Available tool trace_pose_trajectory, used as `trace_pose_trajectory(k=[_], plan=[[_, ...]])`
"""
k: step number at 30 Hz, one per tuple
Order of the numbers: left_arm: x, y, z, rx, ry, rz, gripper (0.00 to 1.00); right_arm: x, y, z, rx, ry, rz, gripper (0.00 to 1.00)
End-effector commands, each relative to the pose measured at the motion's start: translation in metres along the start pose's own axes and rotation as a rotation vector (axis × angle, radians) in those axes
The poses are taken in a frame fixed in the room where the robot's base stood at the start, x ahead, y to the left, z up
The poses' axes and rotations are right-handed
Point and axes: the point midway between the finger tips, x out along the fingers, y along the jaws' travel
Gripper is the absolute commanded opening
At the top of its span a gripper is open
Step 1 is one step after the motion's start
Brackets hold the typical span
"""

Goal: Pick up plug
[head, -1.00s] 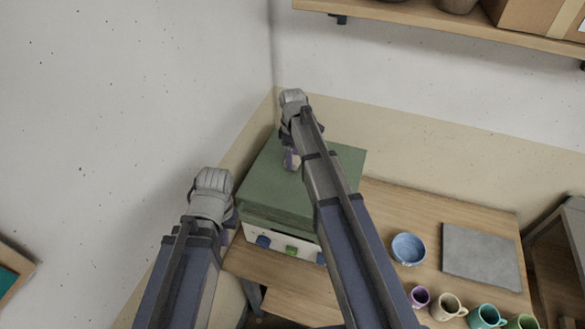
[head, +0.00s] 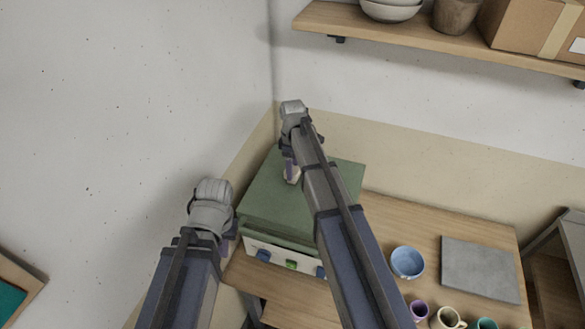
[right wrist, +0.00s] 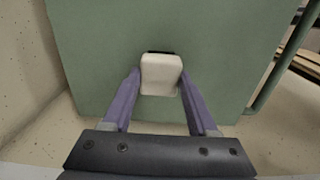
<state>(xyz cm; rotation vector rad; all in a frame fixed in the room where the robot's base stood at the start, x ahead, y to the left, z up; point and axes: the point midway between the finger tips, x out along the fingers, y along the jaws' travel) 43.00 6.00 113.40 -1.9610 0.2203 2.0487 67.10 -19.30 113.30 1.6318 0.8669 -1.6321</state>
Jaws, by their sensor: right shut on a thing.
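The plug (right wrist: 161,75) is a small whitish block in the right wrist view, with a dark edge at its far end. My right gripper (right wrist: 161,90) is shut on it, one purple finger on each side. Behind the plug is the green top of a box-like unit (right wrist: 100,50). In the head view the right gripper (head: 292,172) is over this green-topped unit (head: 275,205), and the plug is a small pale spot at its fingertips. My left gripper (head: 229,238) is left of the unit, largely hidden behind its own wrist, so its jaws cannot be made out.
A wooden table (head: 385,225) carries a blue bowl (head: 407,262), a grey slab (head: 480,270) and several cups at the front right. A wall shelf (head: 420,35) with bowls, a pot and a cardboard box is above. Walls stand close behind and left of the green unit.

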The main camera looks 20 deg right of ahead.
Motion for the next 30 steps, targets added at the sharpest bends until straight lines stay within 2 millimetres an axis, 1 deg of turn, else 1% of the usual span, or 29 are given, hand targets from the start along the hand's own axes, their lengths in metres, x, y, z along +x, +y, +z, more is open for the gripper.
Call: trace_pose_trajectory(k=[1, 9, 13, 18, 30], plan=[[-0.014, -0.001, 0.001, 0.001, -0.001, 0.000, 0.00, -0.014, 0.000, 0.000, 0.000, 0.000, 0.000, 0.00], [-0.057, -0.005, 0.004, 0.002, -0.002, 0.000, 0.00, -0.057, 0.000, 0.000, 0.000, 0.000, 0.000, 0.00], [-0.072, -0.006, 0.005, -0.006, -0.003, 0.001, 0.00, -0.073, 0.000, 0.000, 0.000, 0.000, 0.000, 0.00], [-0.079, -0.007, 0.005, -0.013, -0.003, 0.002, 0.00, -0.079, 0.000, 0.000, 0.000, 0.000, 0.000, 0.00], [-0.077, -0.007, 0.005, -0.015, -0.003, 0.002, 0.00, -0.078, 0.000, 0.000, 0.000, 0.000, 0.000, 0.00]])
